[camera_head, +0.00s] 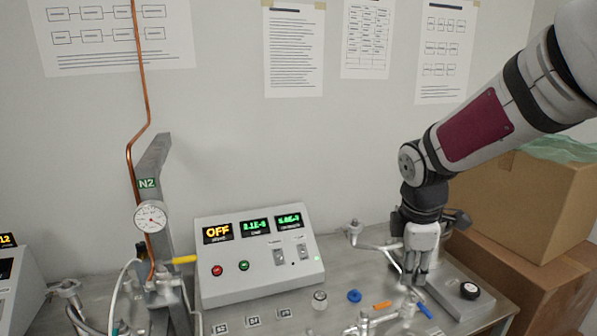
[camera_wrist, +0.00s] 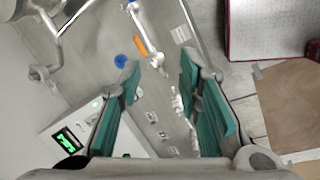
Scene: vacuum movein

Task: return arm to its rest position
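My gripper (camera_head: 415,278) hangs at the end of my arm, pointing down over the right part of the metal bench (camera_head: 340,275). In the wrist view my gripper (camera_wrist: 158,75) shows two teal-padded fingers spread apart, with no object held between them. Below lie metal tubing, an orange handle (camera_head: 382,304) and a blue handle (camera_head: 425,310). The orange handle also shows in the wrist view (camera_wrist: 140,45). I cannot tell whether the fingers touch the tubing in the head view.
A control box (camera_head: 262,285) reading OFF stands left of my gripper. A pipe with an N2 gauge (camera_head: 150,216) and yellow handle (camera_head: 184,260) rises farther left. A black knob (camera_head: 469,291) is close on the right. Cardboard boxes (camera_head: 525,205) stand beyond. Space above the bench centre is free.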

